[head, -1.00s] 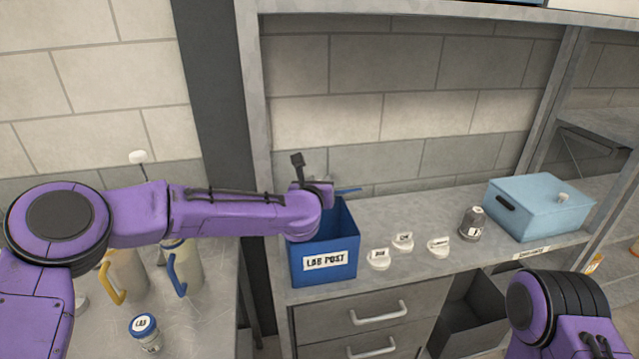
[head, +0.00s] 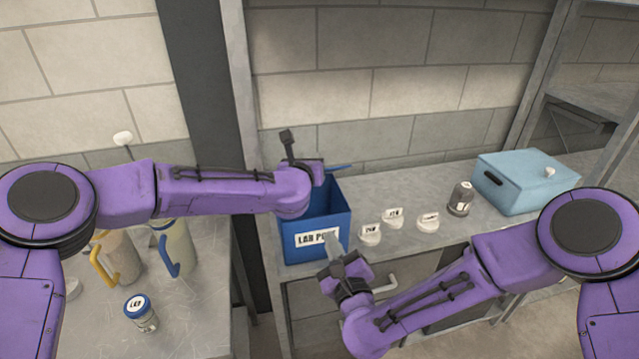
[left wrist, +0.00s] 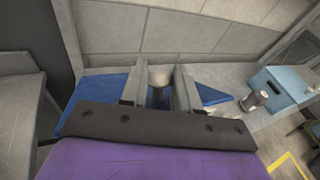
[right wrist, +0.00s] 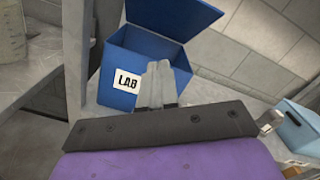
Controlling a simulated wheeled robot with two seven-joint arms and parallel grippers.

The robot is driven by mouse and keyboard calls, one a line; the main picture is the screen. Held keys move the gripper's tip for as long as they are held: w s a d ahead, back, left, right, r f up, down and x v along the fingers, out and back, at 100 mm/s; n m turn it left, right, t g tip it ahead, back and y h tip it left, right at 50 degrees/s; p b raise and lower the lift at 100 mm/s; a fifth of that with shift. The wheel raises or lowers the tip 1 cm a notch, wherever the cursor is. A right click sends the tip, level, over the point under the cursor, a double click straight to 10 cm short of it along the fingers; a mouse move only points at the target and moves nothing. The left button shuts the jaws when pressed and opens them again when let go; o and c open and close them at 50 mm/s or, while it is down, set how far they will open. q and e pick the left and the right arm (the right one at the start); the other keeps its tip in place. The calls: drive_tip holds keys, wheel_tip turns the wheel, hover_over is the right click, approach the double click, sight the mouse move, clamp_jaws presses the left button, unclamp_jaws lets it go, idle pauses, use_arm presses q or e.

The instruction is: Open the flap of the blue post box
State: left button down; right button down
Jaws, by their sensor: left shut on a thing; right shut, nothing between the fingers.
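The blue post box (head: 318,243), labelled LAB POST, stands on the grey shelf with its top open. Its blue flap (right wrist: 175,15) is raised at the back in the right wrist view; only a sliver of the flap (head: 340,167) shows in the head view. My left gripper (head: 316,168) is at the flap, shut on a pale round knob (left wrist: 160,76), with blue flap on both sides in the left wrist view. My right gripper (head: 347,244) is shut and empty, in front of the box near its label; its fingertips (right wrist: 158,68) overlap the box front in the right wrist view.
White labelled pieces (head: 393,218) and a dark-grey jar (head: 460,199) stand right of the box. A light-blue box (head: 525,185) is farther right. A blue-lidded jar (head: 140,312) and handled jugs (head: 177,249) stand on the left table. Drawers are below.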

use_arm(q)
drive_tip(key=shift+f, duration=0.15)
use_arm(e)
drive_tip(key=w+a+r+m, duration=0.2)
drive_tip(key=w+r+m, duration=0.1)
drive_tip(key=w, duration=0.3)
drive_tip(key=w+a+r+m+t, duration=0.1)
drive_tip(key=w+r+m, duration=0.2)
drive_tip(key=w, duration=0.3)
drive_tip(key=shift+w+a+r+m, duration=0.2)
drive_tip(key=shift+a+r+m, duration=0.2)
drive_tip(key=shift+r, duration=0.05)
